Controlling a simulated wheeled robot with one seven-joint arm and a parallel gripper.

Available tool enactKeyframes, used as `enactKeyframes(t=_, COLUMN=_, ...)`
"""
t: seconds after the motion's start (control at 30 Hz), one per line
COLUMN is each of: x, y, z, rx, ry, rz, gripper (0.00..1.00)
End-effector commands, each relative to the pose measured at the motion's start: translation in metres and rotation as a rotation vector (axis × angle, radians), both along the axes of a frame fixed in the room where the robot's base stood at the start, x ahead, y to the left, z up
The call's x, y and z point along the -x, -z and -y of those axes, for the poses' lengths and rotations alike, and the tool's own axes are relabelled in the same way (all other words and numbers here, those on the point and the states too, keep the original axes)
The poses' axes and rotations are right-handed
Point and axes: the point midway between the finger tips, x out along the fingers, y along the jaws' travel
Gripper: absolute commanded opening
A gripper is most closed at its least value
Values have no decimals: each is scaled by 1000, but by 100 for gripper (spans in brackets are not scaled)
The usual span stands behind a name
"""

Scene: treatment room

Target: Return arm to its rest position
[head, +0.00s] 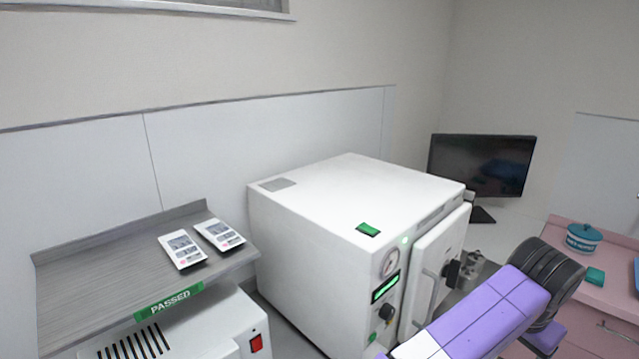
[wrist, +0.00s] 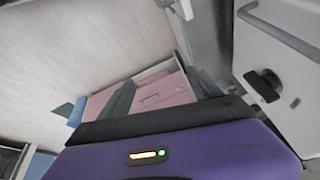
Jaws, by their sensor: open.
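My arm (head: 490,312) shows in the head view at the lower right, as a purple link with a black joint, in front of the steriliser's door side. My gripper (wrist: 163,92) shows in the wrist view past the purple wrist housing. Its two dark fingers stand apart, with nothing seen between them. The fingers are not clearly visible in the head view.
A white steriliser (head: 320,215) stands mid-view, its door (head: 440,262) at the right, close to my arm. A pink cabinet (head: 600,295) with a teal jar (head: 583,240) is right. A monitor (head: 482,165) stands behind. A grey shelf (head: 110,262) holds two white devices.

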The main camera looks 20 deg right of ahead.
Motion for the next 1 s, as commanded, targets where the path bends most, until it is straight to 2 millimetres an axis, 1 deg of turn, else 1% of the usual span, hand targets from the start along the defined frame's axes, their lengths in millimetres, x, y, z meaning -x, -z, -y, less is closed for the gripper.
enactKeyframes(t=0.03, x=0, y=-8, z=16, rx=76, ry=-1, rz=10, gripper=74)
enactKeyframes(t=0.17, x=-3, y=-42, z=60, rx=315, ry=-14, rz=45, gripper=74)
enactKeyframes(t=0.2, x=-4, y=-57, z=75, rx=410, ry=-24, rz=58, gripper=74)
enactKeyframes(t=0.27, x=-7, y=-81, z=93, rx=555, ry=-47, rz=76, gripper=74)
enactKeyframes(t=0.3, x=-10, y=-99, z=102, rx=652, ry=-65, rz=90, gripper=74)
enactKeyframes(t=0.37, x=-15, y=-124, z=111, rx=791, ry=-100, rz=109, gripper=74)
enactKeyframes(t=0.4, x=-18, y=-140, z=113, rx=880, ry=-126, rz=125, gripper=74)
enactKeyframes(t=0.43, x=-22, y=-152, z=113, rx=942, ry=-149, rz=136, gripper=74)
enactKeyframes(t=0.5, x=-31, y=-175, z=107, rx=1078, ry=-206, rz=166, gripper=74)
enactKeyframes(t=0.57, x=-38, y=-191, z=98, rx=1183, ry=-260, rz=192, gripper=74)
enactKeyframes(t=0.6, x=-44, y=-199, z=89, rx=1247, ry=-300, rz=212, gripper=74)
enactKeyframes(t=0.67, x=-52, y=-209, z=73, rx=1333, ry=-363, rz=244, gripper=74)
enactKeyframes(t=0.7, x=-57, y=-213, z=61, rx=1384, ry=-406, rz=267, gripper=74)
enactKeyframes(t=0.77, x=-63, y=-215, z=41, rx=1452, ry=-474, rz=303, gripper=74)
enactKeyframes(t=0.8, x=-67, y=-215, z=27, rx=1490, ry=-520, rz=329, gripper=74)
enactKeyframes(t=0.87, x=-72, y=-211, z=4, rx=1538, ry=-592, rz=371, gripper=74)
enactKeyframes(t=0.9, x=-73, y=-206, z=-11, rx=1564, ry=-639, rz=398, gripper=74)
enactKeyframes(t=0.97, x=-75, y=-197, z=-34, rx=1593, ry=-710, rz=443, gripper=74)
enactKeyframes(t=1.0, x=-74, y=-190, z=-49, rx=1606, ry=-758, rz=472, gripper=74)
